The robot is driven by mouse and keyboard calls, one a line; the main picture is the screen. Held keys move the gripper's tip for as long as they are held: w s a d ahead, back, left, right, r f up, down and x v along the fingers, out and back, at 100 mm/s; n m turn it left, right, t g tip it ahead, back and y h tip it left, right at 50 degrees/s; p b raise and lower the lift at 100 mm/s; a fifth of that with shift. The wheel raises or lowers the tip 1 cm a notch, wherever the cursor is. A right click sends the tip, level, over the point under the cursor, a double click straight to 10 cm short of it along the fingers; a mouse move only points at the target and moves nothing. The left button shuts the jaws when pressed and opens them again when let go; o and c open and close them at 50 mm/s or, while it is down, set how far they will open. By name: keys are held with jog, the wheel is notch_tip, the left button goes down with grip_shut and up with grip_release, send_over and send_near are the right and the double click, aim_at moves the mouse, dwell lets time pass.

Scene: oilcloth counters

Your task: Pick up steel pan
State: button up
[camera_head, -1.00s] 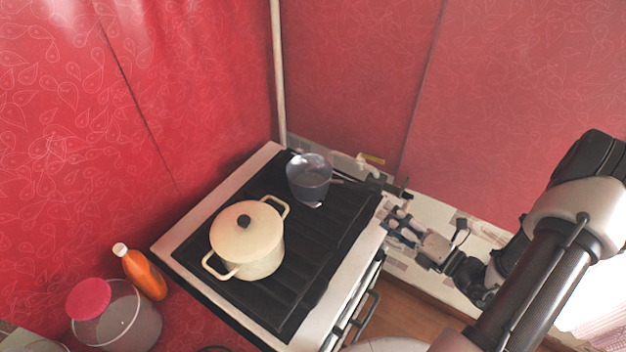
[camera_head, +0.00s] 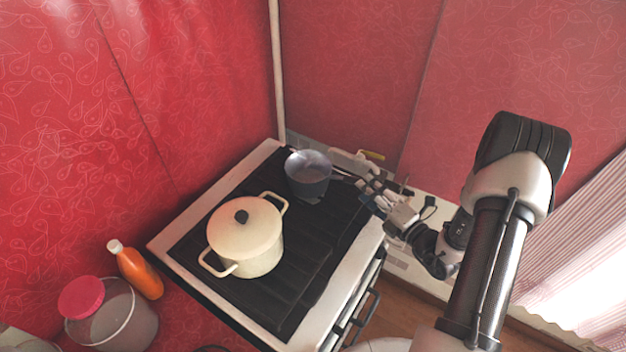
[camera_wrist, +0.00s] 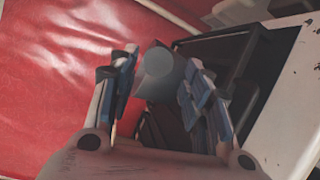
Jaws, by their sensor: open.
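The steel pan (camera_head: 308,178) is a small grey pan at the back of the black stove top in the head view. Its handle side points right, toward my gripper (camera_head: 369,192), which is just right of it. In the wrist view the grey pan (camera_wrist: 158,72) shows between and beyond the fingertips of my gripper (camera_wrist: 158,78). The fingers are spread apart and nothing is clasped. I cannot tell whether the handle lies between them; the gripper partly hides that area.
A lidded cream pot (camera_head: 246,238) stands on the stove (camera_head: 325,322), in front of the pan. An orange bottle (camera_head: 139,272) and a clear container with a pink lid (camera_head: 82,298) are at the lower left. Red walls (camera_head: 350,70) close in behind the stove.

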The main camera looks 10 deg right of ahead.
aim_at(356, 180)
jog(key=x, duration=0.2)
jog(key=b+x, duration=0.1)
jog(key=x, duration=0.1)
jog(key=shift+w+a+r, duration=0.1)
jog(key=shift+a+r, duration=0.1)
jog(key=shift+a, duration=0.25)
jog(key=shift+w, duration=0.35)
grip_shut()
dwell(0.4)
jog(key=shift+r, duration=0.15)
